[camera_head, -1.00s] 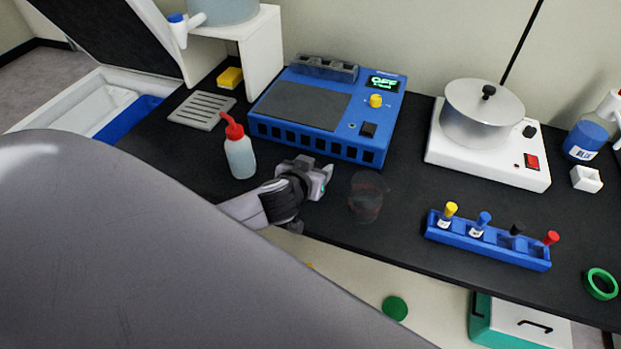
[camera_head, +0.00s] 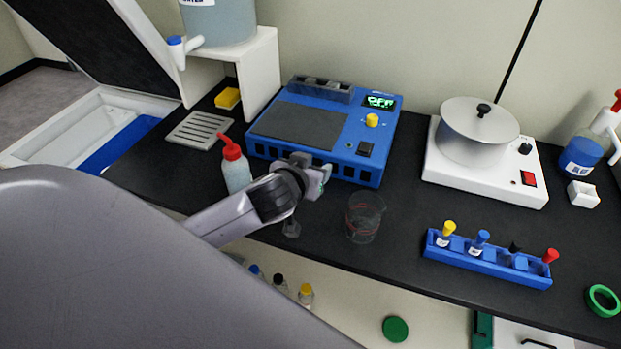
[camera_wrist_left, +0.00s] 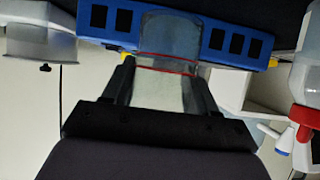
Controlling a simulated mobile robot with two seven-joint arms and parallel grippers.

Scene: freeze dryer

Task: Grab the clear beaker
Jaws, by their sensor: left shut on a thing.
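A clear beaker (camera_head: 365,217) with faint red lines shows in the head view at the front of the black bench, right of my left gripper (camera_head: 318,180). In the left wrist view a clear beaker with two red lines (camera_wrist_left: 167,85) fills the gap between the fingers of my left gripper (camera_wrist_left: 163,88), which is shut on it. The head view shows no clear contact, and I cannot tell whether both views show the same beaker. My right gripper is not in view.
A blue device (camera_head: 305,130) stands behind the gripper. A red-capped bottle (camera_head: 236,168) is close to my left arm. A hot plate with a pan (camera_head: 480,135) is at the right, behind a blue rack (camera_head: 487,258) of capped vials. Bare bench lies between beaker and rack.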

